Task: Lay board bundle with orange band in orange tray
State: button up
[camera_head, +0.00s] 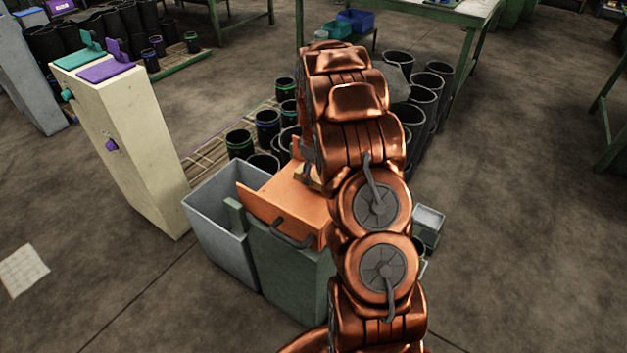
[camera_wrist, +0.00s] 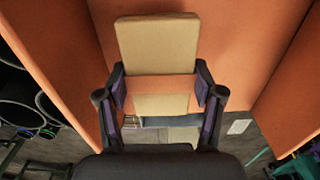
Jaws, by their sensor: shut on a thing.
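The board bundle (camera_wrist: 158,43) is a pale tan block with an orange band across its middle. In the wrist view my gripper (camera_wrist: 160,92) is shut on it, with dark fingers and purple pads at its left and right sides by the band. The orange tray (camera_wrist: 225,40) spreads behind and on both sides of the bundle. In the head view the tray (camera_head: 262,208) lies left of my arm, and a small tan piece of the bundle (camera_head: 309,178) shows over it. My arm hides most of the gripper there. I cannot tell whether the bundle touches the tray floor.
A grey open bin (camera_head: 215,225) and a green-grey box with a handle (camera_head: 285,262) stand at the tray. A cream post (camera_head: 135,140) stands to the left. Several black sleeves (camera_head: 430,95) stand behind my arm.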

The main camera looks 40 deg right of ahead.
aim_at(314, 180)
jog(key=shift+f, duration=1.7)
jog(key=shift+f, duration=0.2)
jog(key=o, duration=1.3)
jog(key=shift+r, duration=0.15)
